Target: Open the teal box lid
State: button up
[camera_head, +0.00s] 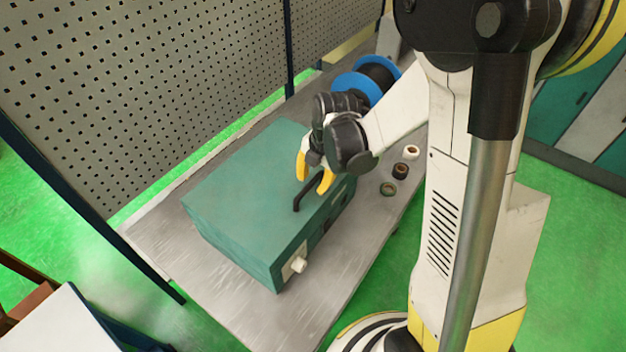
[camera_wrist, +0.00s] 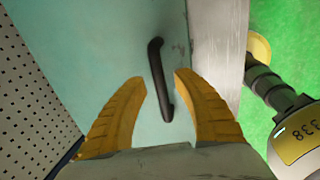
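The teal box (camera_head: 235,200) sits on the metal workbench with its lid down. A dark bar handle (camera_head: 309,192) stands on top of the lid, towards its right side. My gripper (camera_head: 314,178) is over the lid at the handle, with its yellow fingers pointing down. In the wrist view my gripper (camera_wrist: 160,83) is open, and the dark handle (camera_wrist: 160,80) shows between and beyond the two fingertips, apart from both. The teal lid (camera_wrist: 100,50) fills much of that view. A pale knob or latch (camera_head: 298,265) is on the box's near side.
The metal bench (camera_head: 290,320) has bare room in front of the box. Several tape rolls (camera_head: 400,171) lie to the right of the box. A blue spool (camera_head: 365,80) stands behind my gripper. A perforated panel (camera_head: 160,80) rises along the bench's left side.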

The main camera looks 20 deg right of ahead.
jog(key=shift+s, duration=0.1)
grip_shut()
jog(key=shift+r, duration=0.1)
